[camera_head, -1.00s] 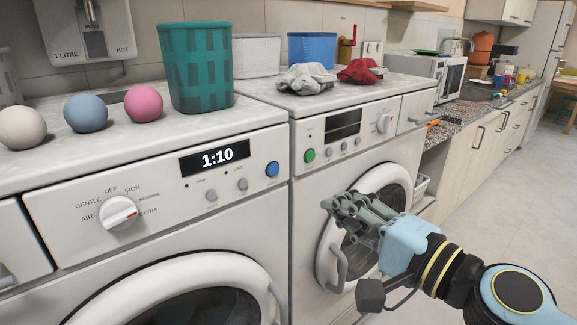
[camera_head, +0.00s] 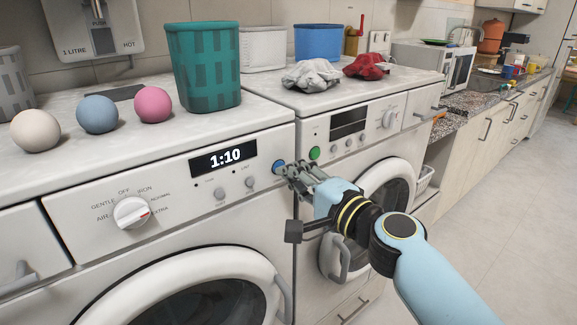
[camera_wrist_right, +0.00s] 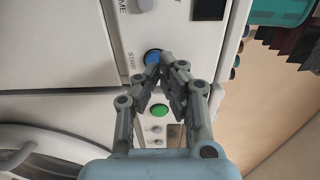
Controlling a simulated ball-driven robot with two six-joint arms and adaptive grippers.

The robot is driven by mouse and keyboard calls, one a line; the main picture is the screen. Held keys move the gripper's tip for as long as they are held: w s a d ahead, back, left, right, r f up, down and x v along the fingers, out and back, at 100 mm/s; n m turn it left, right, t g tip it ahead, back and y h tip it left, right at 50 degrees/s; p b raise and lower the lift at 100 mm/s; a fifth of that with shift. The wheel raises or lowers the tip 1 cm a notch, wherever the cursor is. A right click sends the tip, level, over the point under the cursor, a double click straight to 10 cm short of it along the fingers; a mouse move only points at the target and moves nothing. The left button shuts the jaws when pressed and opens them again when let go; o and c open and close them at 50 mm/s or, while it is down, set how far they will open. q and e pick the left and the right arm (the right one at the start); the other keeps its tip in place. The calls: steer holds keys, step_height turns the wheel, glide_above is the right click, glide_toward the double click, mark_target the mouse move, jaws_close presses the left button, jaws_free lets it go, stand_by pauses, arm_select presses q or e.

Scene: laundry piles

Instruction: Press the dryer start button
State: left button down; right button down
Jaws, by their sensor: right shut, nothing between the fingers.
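The dryer is the near white machine (camera_head: 90,258) with a dial (camera_head: 132,212) and a lit display (camera_head: 222,158) reading 1:10. Its blue start button (camera_head: 278,166) is at the right end of the panel; in the right wrist view the blue button (camera_wrist_right: 152,56) has a START label beside it. My right gripper (camera_head: 284,171) is shut and empty, its fingertips (camera_wrist_right: 164,63) at the blue button and covering part of it. I cannot tell whether they touch it. My left gripper is not in view.
The neighbouring machine has a green button (camera_head: 315,153) close to my right fingers. Three balls, including a pink one (camera_head: 153,105), and a teal basket (camera_head: 204,68) stand on the dryer top. Grey (camera_head: 310,76) and red (camera_head: 366,67) cloths lie on the other machine.

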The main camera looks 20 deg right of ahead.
steer(key=shift+x, duration=0.8)
steer(key=shift+w+a+b, duration=0.2)
steer(key=shift+w+b, duration=0.25)
steer(key=shift+w, duration=0.1)
steer(key=shift+r, duration=0.15)
